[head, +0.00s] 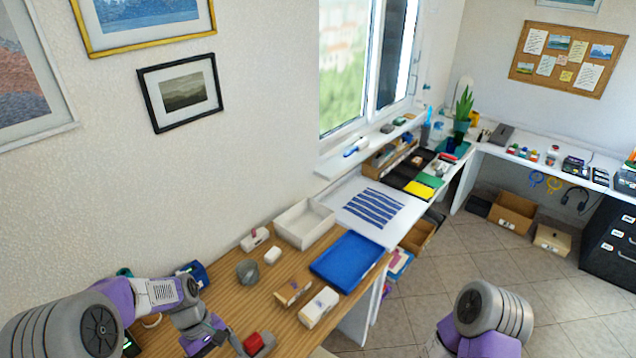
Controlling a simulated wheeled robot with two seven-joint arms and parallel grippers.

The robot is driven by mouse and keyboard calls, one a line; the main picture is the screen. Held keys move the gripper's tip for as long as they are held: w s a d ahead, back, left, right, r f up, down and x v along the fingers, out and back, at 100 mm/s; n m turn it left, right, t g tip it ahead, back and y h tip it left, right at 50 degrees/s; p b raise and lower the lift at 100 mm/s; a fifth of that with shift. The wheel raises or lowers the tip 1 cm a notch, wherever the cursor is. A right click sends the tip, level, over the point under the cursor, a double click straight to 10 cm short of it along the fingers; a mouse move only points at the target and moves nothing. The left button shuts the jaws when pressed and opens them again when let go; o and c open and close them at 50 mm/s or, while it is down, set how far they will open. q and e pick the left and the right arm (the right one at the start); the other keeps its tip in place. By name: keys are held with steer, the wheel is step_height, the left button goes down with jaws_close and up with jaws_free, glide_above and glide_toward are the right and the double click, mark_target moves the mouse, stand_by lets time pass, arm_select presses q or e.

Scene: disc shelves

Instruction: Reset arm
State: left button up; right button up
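My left arm comes in from the left over the wooden table (225,300). My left gripper (254,346) is low in the picture, near the table's front part. A small red block (254,343) shows between its dark fingers. I cannot tell whether the fingers press on the block or stand around it. My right arm shows at the bottom right, over the tiled floor, and its gripper is out of view.
On the table are a blue tray (346,261), a white bin (304,224), a grey cup (248,271), a white box (318,307) and a brown box (293,292). A white desk with a striped cloth (371,207) adjoins behind. Open floor (470,255) lies to the right.

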arm_select(q)
step_height(320, 180, down, 7)
steer(key=w+d+m, duration=0.1)
steer(key=w+d, duration=0.1)
steer(key=s+d+f+m+t, duration=0.3)
steer(key=s+d+f+m, duration=0.3)
steer(key=s+d+f, duration=0.45)
step_height(320, 180, down, 16)
steer(key=w+b, duration=0.1)
steer(key=b, duration=1.2)
steer(key=shift+w+d+r+t, duration=0.15)
steer(key=shift+w+t, duration=0.05)
steer(key=shift+t, duration=0.1)
arm_select(e)
step_height(320, 180, down, 14)
steer(key=w, duration=0.1)
steer(key=shift+w+r, duration=0.2)
steer(key=shift+w, duration=0.2)
